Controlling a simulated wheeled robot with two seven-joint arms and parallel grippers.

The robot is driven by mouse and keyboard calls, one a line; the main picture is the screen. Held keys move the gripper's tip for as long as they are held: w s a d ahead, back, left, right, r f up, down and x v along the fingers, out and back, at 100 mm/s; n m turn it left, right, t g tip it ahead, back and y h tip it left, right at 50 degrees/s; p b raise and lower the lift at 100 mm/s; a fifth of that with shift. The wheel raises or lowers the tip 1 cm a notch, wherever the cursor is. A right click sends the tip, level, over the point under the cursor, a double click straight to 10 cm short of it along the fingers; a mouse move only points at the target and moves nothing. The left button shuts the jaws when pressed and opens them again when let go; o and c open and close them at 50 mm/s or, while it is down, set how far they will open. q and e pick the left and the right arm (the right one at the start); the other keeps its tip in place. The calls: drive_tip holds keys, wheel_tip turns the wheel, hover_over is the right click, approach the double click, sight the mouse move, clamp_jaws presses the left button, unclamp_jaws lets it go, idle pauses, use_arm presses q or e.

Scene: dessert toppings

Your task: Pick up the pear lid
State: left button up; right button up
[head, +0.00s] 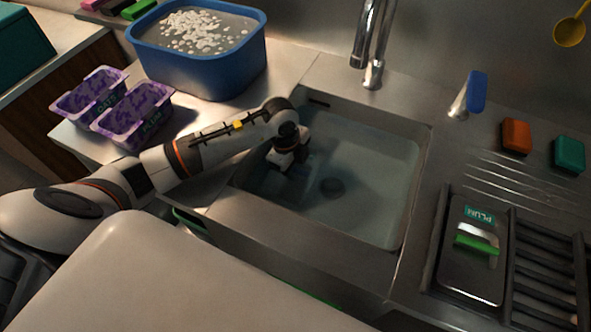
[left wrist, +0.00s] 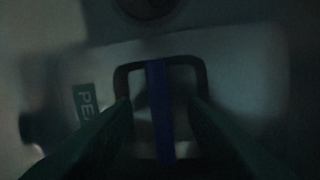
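The pear lid (left wrist: 235,75) lies below my left gripper in the left wrist view, dim and blurred. Its label (left wrist: 85,104) reads "PE" before a finger cuts it off. A blue bar (left wrist: 160,105), which looks like its handle grip, runs between my two dark fingers. My left gripper (left wrist: 163,125) is open, one finger on each side of the blue bar, with gaps visible. In the head view my left gripper (head: 285,161) reaches down into the sink (head: 375,190); I cannot make out the lid clearly there. My right gripper is not in view.
The plum lid (head: 478,270) with a green handle lies on the rack at right. The tap (head: 372,40) stands behind the sink. A blue tub (head: 195,75) and two purple containers (head: 135,118) stand at left. Orange (head: 516,136) and teal (head: 569,153) blocks lie on the drainboard.

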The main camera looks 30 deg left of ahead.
use_arm(q)
clamp_jaws()
drive_tip(key=shift+s, duration=0.1)
drive_tip(key=shift+r, duration=0.15)
